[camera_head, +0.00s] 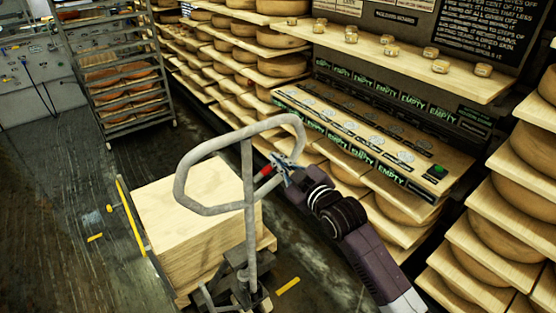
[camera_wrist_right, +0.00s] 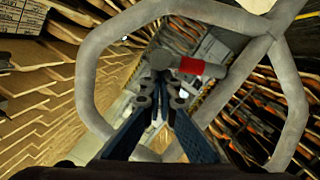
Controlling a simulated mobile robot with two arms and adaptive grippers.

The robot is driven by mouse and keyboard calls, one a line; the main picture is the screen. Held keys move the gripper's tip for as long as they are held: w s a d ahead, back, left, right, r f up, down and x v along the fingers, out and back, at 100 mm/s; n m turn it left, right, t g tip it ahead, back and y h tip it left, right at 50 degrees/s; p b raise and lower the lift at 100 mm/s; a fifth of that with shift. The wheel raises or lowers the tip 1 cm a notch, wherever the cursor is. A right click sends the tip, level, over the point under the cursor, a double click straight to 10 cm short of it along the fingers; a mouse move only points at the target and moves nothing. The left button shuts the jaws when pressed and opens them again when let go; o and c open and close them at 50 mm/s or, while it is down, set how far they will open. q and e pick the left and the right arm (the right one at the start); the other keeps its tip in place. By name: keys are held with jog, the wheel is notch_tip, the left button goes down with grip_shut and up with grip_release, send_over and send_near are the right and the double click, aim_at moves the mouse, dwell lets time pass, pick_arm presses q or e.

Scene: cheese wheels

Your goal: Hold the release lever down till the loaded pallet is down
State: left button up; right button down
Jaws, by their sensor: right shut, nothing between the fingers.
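The pallet truck's grey loop handle (camera_head: 185,180) stands upright in front of a pale wooden load (camera_head: 190,215) on a pallet (camera_head: 268,242). The release lever with its red grip (camera_head: 264,171) sits inside the loop; it also shows in the right wrist view (camera_wrist_right: 203,68). My right gripper (camera_head: 277,163) is shut and empty, its fingertips at the lever's grey end. In the right wrist view the fingertips (camera_wrist_right: 163,86) appear at or touching that end; exact contact is unclear. The gap under the pallet is hidden. My left gripper is out of view.
Shelves of cheese wheels (camera_head: 283,66) line the back and right. A wheeled rack (camera_head: 120,70) and a control panel (camera_head: 35,85) are at the left. The dark floor (camera_head: 50,180) at left is mostly clear.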

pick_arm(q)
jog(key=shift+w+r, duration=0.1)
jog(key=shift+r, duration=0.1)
pick_arm(e)
jog(key=shift+w+d+f+m+g, duration=0.3)
jog(key=shift+w+d+f+m, duration=0.15)
jog(key=shift+f+m, duration=0.3)
jog(key=shift+s+r, duration=0.1)
jog(key=shift+s, duration=0.05)
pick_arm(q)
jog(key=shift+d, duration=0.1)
pick_arm(e)
jog(key=shift+r, duration=0.1)
dwell(2.5)
